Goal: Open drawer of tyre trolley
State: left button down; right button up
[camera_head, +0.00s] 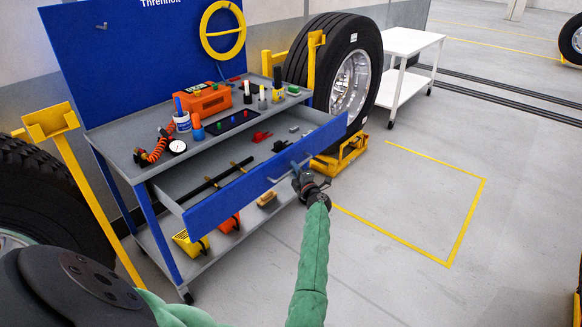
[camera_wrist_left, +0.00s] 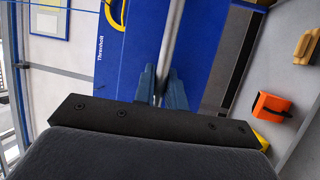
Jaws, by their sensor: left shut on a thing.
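The tyre trolley (camera_head: 130,160) is a grey and blue workbench with a blue back panel. Its drawer (camera_head: 270,172) has a blue front and stands pulled out, with its inside showing. Tools, among them a long dark bar and a red item, lie in the drawer. My left gripper (camera_head: 300,180) is at the drawer front, shut on the drawer handle (camera_head: 291,168). In the left wrist view the fingers (camera_wrist_left: 161,88) close around the grey handle bar (camera_wrist_left: 174,35). My right gripper is not in view.
A large tyre (camera_head: 338,75) stands on a yellow stand behind the trolley, with a white table (camera_head: 405,45) beside it. Another tyre (camera_head: 45,195) is at the left. The floor at the right is clear, with a yellow marked line (camera_head: 465,225).

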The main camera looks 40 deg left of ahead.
pick_arm(q)
jog(key=shift+s+d, duration=0.1)
jog(key=shift+d, duration=0.3)
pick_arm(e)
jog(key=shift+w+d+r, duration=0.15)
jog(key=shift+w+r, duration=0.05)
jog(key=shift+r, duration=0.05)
pick_arm(q)
jog(key=shift+f, duration=0.1)
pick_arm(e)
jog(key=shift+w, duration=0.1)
